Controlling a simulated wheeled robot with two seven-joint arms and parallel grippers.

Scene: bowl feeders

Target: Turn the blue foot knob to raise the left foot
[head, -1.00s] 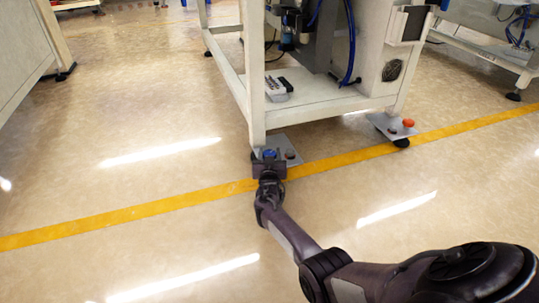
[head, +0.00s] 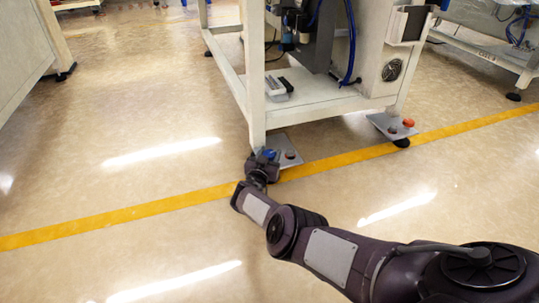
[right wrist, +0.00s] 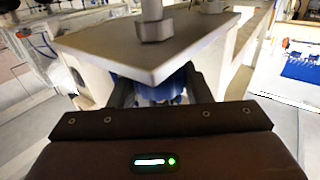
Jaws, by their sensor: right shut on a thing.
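The blue foot knob (head: 270,154) is on the metal foot plate (head: 288,144) at the machine's left front leg. My right gripper (head: 266,157) is shut on this knob. In the right wrist view, the blue knob (right wrist: 150,92) shows between my two dark fingers, partly hidden by the gripper body and by the grey plate (right wrist: 140,52) with its bolt. How far the foot is raised cannot be told. My left gripper is not in view.
An orange-red knob (head: 408,122) sits on the other foot plate at the right leg. The white machine frame (head: 256,100) rises just behind my gripper. A yellow line (head: 140,211) crosses the floor, and the floor in front is clear.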

